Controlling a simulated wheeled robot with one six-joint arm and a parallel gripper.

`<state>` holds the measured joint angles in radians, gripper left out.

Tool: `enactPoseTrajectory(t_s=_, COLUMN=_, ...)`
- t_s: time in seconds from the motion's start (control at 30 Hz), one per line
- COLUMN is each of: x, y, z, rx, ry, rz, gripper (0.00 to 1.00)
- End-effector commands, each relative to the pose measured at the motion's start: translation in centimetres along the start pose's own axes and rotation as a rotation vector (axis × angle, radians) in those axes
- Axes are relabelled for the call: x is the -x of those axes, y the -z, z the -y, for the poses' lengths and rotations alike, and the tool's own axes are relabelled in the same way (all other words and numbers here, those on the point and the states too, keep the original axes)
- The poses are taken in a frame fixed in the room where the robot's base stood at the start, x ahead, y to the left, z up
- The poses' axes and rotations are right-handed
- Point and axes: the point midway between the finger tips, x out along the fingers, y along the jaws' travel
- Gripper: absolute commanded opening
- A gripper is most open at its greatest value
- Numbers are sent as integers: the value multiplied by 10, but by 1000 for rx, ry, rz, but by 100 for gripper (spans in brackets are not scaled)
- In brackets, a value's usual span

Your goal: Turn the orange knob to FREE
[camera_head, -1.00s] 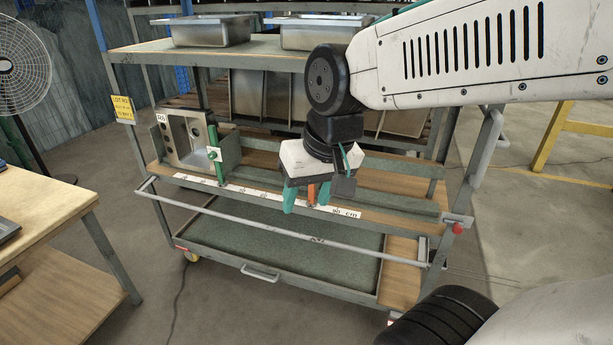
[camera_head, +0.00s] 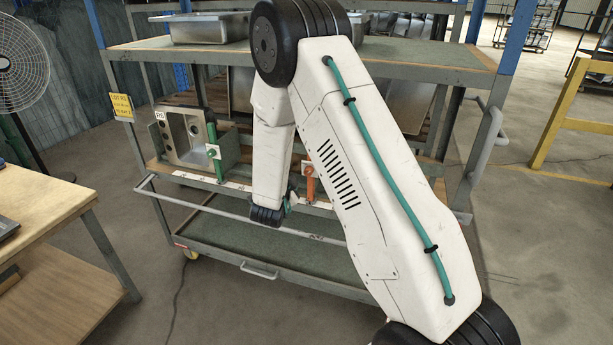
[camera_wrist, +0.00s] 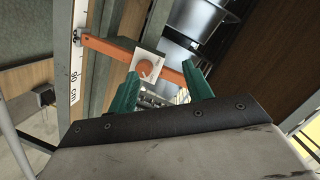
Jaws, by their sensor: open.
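The orange knob (camera_wrist: 145,68) is a round orange disc on a white plate (camera_wrist: 155,60), on an orange bar (camera_wrist: 108,48). The plate's marking is too small to read. My gripper (camera_wrist: 160,72) is open, its two green fingers on either side of the knob and plate in the wrist view. I cannot tell whether a finger touches the knob. In the head view the orange bar (camera_head: 310,186) stands upright on the rack's middle shelf, with the white plate (camera_head: 307,168) at its top. My arm hides most of the gripper there.
A white cm scale (camera_wrist: 76,50) runs along the shelf rail. A push bar (camera_head: 190,201) crosses the rack's front. A wooden table (camera_head: 40,215) and a fan (camera_head: 20,70) are at left.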

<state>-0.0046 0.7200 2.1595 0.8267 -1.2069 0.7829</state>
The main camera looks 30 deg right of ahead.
Motion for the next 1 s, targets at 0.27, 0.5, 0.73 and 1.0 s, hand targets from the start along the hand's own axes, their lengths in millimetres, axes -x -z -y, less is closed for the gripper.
enactPoseTrajectory(t_s=0.27, x=-5, y=6, z=-45, rx=-16, ry=66, rz=-203, gripper=50)
enactPoseTrajectory(t_s=0.5, x=-32, y=15, z=-45, rx=-20, ry=72, rz=-221, gripper=50)
enactPoseTrajectory(t_s=0.73, x=-66, y=22, z=-42, rx=-19, ry=72, rz=-219, gripper=50)
enactPoseTrajectory(t_s=1.0, x=-80, y=24, z=-41, rx=-17, ry=72, rz=-216, gripper=50)
